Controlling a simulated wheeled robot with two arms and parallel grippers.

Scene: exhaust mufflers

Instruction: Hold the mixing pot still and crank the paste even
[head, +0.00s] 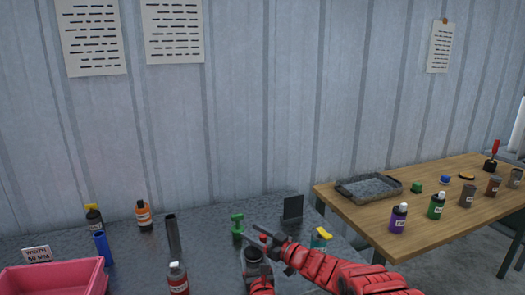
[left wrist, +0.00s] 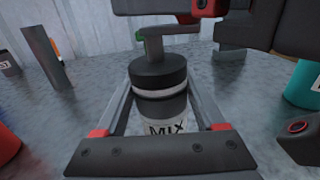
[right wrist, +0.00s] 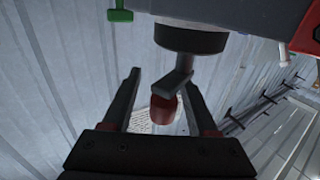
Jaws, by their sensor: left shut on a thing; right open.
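The mixing pot (left wrist: 165,108) stands upright on the grey table, with a white MIX label and a black lid (left wrist: 158,70). My left gripper (left wrist: 160,97) is shut around its body; the pot is partly hidden behind that arm in the head view (head: 256,270). A grey crank arm (right wrist: 178,84) comes off the lid and ends in a red knob (right wrist: 165,108), seen in the right wrist view. My right gripper (right wrist: 162,82) is open above the pot, with the knob between its fingers. It shows in the head view (head: 268,238). The paste is hidden.
A green item (head: 237,225), a dark upright panel (head: 292,207) and a teal bottle (head: 320,240) stand close to my right gripper. A dark tube (head: 173,238), a red bottle (head: 178,279) and a pink bin (head: 50,281) are left. A wooden table (head: 365,215) stands right.

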